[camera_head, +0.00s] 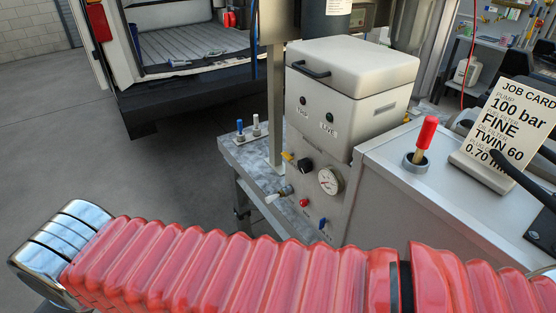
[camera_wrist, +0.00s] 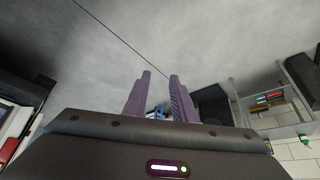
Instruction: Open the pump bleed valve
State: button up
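The pump unit is a pale box (camera_head: 352,72) with a lid and black handle, above a grey control panel (camera_head: 315,185) in the head view. The panel bears a round gauge (camera_head: 330,181), a black knob (camera_head: 305,165), a yellow lever (camera_head: 288,157), a silver-and-white lever (camera_head: 279,194), a red knob (camera_head: 304,202) and a small blue lever (camera_head: 322,223). Their labels are too small to read, so I cannot tell which is the bleed valve. My gripper (camera_wrist: 160,76) shows in the wrist view with purple fingers apart and nothing between them. It is out of the head view.
My red-sleeved arm crosses the head view's foreground. A red-handled lever (camera_head: 424,140) stands on a metal cabinet (camera_head: 460,205) beside a job card (camera_head: 507,125). Two small blue- and white-topped fittings (camera_head: 248,130) stand on the bench (camera_head: 245,153). Open floor lies left; a van (camera_head: 190,70) stands behind.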

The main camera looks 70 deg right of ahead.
aim_at(289, 155)
jog(key=shift+d, duration=0.1)
jog(key=s+d+f+m+g+h, duration=0.2)
jog(key=d+g+h, duration=0.2)
jog(key=d, duration=1)
jog(key=s+d+f+m+g+h, duration=0.2)
jog(key=d+g+h, duration=0.3)
jog(key=d, duration=1)
jog(key=s+d+f+m+g+h, duration=0.3)
jog(key=d+g, duration=0.5)
jog(key=d, duration=0.7)
jog(key=shift+s+m+h, duration=0.6)
jog(key=shift+h, duration=0.2)
jog(key=shift+d, duration=0.1)
jog(key=x, duration=1.3)
jog(key=shift+s+d, duration=0.15)
jog(key=shift+s, duration=0.25)
